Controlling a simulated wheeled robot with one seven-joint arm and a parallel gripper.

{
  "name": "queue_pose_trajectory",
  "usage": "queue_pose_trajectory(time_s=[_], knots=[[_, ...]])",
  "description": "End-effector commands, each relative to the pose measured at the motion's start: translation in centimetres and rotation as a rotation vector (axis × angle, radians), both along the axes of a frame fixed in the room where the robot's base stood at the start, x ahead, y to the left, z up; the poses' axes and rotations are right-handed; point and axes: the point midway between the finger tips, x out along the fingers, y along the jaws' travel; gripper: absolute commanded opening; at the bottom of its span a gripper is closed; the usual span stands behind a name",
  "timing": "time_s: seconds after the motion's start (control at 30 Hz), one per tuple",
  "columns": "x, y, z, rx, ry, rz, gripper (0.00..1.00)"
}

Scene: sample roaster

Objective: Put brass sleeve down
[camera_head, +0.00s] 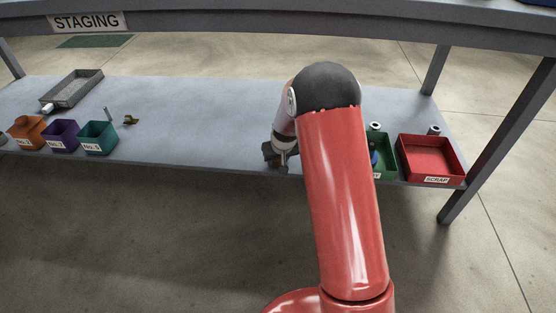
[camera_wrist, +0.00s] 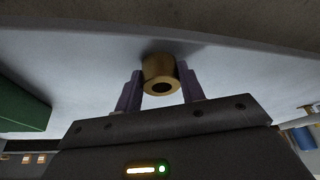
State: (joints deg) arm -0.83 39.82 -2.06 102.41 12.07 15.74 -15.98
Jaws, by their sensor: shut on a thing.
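The brass sleeve (camera_wrist: 161,75) is a short gold-coloured tube with a dark bore, seen end-on in the wrist view. My gripper (camera_wrist: 160,82) is shut on it, one dark finger on each side. In the head view my gripper (camera_head: 279,156) is over the front edge area of the grey table (camera_head: 215,125), left of my red arm. A shadow lies on the table beside the sleeve's far end in the wrist view. I cannot tell whether the sleeve touches the surface.
A green bin (camera_head: 386,167), partly hidden by my arm, and a red SCRAP bin (camera_head: 432,158) stand at right. Teal (camera_head: 98,137), purple (camera_head: 61,136) and orange (camera_head: 27,132) bins and a grey tray (camera_head: 73,88) stand at left. The table's middle is clear.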

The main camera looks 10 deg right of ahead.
Motion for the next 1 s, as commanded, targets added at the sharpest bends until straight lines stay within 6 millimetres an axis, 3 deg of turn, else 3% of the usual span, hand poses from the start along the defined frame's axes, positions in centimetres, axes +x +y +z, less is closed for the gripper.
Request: queue_pose_trajectory(time_s=[0.27, 0.3, 0.47, 0.77, 1.0], knots=[[0.1, 0.0, -0.1, 0.0, -0.003, 0.0, 0.06], [0.0, 0.0, -0.1, 0.0, -0.001, 0.0, 0.42], [0.0, 0.0, -0.1, 0.0, -0.001, 0.0, 0.61], [0.0, 0.0, 0.2, 0.0, -0.001, 0.0, 0.61], [-1.2, -0.1, 3.5, -0.001, -0.004, 0.001, 0.61]])
